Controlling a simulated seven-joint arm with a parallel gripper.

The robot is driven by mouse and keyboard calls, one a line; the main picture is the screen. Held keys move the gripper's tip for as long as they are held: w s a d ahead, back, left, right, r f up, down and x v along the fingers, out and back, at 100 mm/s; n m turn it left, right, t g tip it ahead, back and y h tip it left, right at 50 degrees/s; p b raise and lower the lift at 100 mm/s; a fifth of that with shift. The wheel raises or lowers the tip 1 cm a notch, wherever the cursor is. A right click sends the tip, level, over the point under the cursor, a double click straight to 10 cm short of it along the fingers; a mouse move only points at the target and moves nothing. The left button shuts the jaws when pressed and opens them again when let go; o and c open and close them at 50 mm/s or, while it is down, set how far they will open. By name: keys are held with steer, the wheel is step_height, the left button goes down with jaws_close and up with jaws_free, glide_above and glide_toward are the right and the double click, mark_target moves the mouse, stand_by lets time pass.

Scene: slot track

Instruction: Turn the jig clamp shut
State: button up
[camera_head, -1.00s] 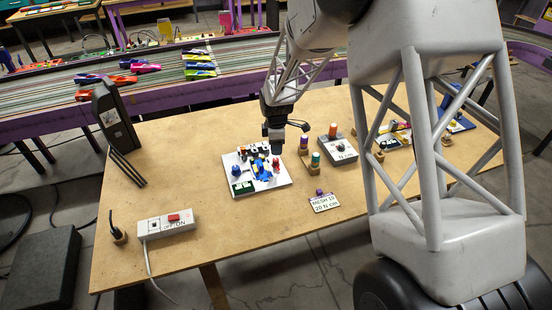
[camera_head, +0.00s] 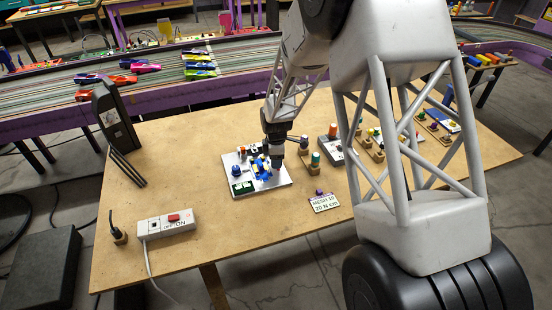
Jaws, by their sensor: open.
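The jig is a light plate (camera_head: 279,186) lying flat near the middle of the wooden table. It carries a blue piece (camera_head: 259,170), a round dark-blue part (camera_head: 236,170) at its left and a dark green block (camera_head: 243,187) at its front left. My gripper (camera_head: 276,168) points down over the right part of the plate, close to the parts there. It is open. It covers the spot where a small red part showed earlier. The clamp itself is too small and too covered to make out, and I cannot tell whether the fingers touch anything.
A small stand with a green-topped peg (camera_head: 315,158) is just right of the jig. A label card (camera_head: 324,203) lies in front of it. A power strip (camera_head: 168,225) with a red switch is at front left. A dark upright device (camera_head: 114,118) stands at back left. The front middle is clear.

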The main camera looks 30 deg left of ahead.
steer(key=shift+c, duration=0.3)
steer(key=c, duration=0.9)
steer(key=shift+o, duration=0.2)
steer(key=shift+m, duration=0.4)
steer(key=m, duration=0.7)
steer(key=shift+m, duration=0.4)
steer(key=m, duration=0.4)
steer(key=shift+m, duration=0.3)
steer(key=m, duration=0.4)
steer(key=shift+m, duration=0.4)
